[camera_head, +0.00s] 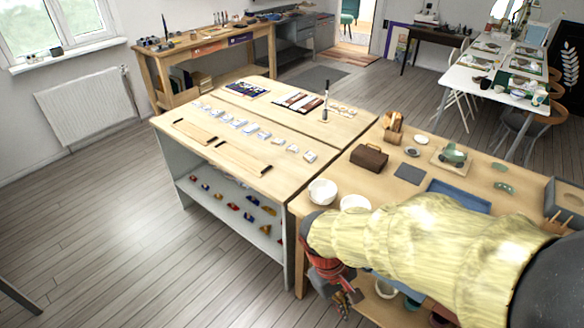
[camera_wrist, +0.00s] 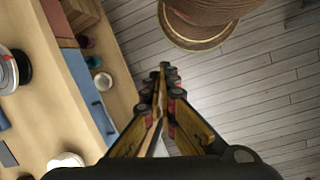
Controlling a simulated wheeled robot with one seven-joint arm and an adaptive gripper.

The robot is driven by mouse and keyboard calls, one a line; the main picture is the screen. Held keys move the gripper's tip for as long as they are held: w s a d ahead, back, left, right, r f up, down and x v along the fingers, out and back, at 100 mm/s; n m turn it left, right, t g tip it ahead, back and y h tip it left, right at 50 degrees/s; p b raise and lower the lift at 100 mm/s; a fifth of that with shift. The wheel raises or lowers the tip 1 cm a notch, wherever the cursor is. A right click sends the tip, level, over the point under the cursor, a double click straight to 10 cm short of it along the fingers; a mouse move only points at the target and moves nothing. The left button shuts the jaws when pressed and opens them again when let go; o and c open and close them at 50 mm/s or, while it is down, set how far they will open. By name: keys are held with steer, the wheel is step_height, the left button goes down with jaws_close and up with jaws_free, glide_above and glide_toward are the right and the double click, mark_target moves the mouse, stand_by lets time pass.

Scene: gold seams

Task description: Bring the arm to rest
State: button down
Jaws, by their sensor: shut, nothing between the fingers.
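My gripper (camera_head: 343,299) hangs low at the front edge of the right-hand wooden table (camera_head: 338,172), under my arm in its pale yellow sleeve. In the wrist view my gripper (camera_wrist: 164,78) points down past the table's edge, over the grey plank floor. Its fingers come together at the tips and hold nothing. My sleeve hides part of the table in the head view.
White bowls (camera_head: 322,191), a brown case (camera_head: 369,157) and a blue tray (camera_head: 459,196) are on the table. A lighter worktable (camera_head: 225,122) with small white pieces adjoins it. The floor (camera_head: 130,230) at left is clear. A round brown thing (camera_wrist: 205,22) stands near my gripper.

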steer(key=s+d+r+m+t+y, duration=0.1)
steer(key=s+d+r+m+t, duration=0.1)
steer(key=r, duration=0.7)
steer(key=s+d+r+m+t+y, duration=0.2)
steer(key=d+r+m+t, duration=0.2)
steer(key=r, duration=0.6)
steer(key=shift+d+t, duration=0.35)
steer(key=shift+t, duration=0.15)
